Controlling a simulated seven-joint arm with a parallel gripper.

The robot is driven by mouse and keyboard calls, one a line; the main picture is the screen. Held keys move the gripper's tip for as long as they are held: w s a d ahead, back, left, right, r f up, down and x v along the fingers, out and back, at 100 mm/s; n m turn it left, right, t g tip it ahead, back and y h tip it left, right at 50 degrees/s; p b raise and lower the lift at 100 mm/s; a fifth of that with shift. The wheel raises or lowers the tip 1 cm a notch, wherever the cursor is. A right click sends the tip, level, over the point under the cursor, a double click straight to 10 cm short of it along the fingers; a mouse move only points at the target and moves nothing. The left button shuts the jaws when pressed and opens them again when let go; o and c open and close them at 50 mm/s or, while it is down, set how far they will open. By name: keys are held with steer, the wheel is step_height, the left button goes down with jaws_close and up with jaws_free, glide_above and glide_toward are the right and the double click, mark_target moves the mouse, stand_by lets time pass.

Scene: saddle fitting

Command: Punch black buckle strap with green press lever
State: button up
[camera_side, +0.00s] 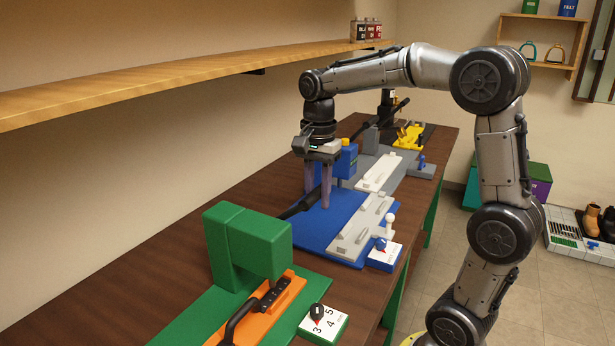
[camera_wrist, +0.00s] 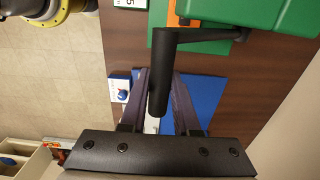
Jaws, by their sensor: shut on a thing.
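The green press (camera_side: 250,245) stands at the front left in the side view. Its green body also shows at the top of the wrist view (camera_wrist: 275,12). A dark strap-like piece (camera_side: 245,315) lies on the orange bed (camera_side: 285,297) under the press head; its buckle is too small to make out. The press's black lever (camera_side: 293,209) reaches out behind the press. In the wrist view its thick round grip (camera_wrist: 158,75) runs between my fingers. My gripper (camera_side: 317,200) points down, shut on the lever grip, above the blue plate.
A dial block (camera_side: 323,322) with a black knob sits beside the orange bed. A blue press (camera_side: 347,162) on a blue plate (camera_side: 315,222) stands just behind, with a pale bed (camera_side: 362,225). Grey and yellow stations follow. A wooden shelf (camera_side: 180,75) overhangs the bench's wall side.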

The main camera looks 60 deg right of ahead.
steer(key=shift+w, duration=0.25)
steer(key=shift+w+d+r, duration=0.1)
steer(key=shift+w+r, duration=0.9)
steer(key=shift+r, duration=0.05)
steer(key=shift+o, duration=0.2)
steer(key=shift+w+r, duration=0.35)
steer(key=shift+r, duration=0.15)
steer(key=o, duration=0.8)
steer(key=shift+o, duration=0.2)
steer(key=shift+s, duration=0.1)
steer(key=shift+s+r, duration=0.1)
steer(key=shift+r, duration=2.8)
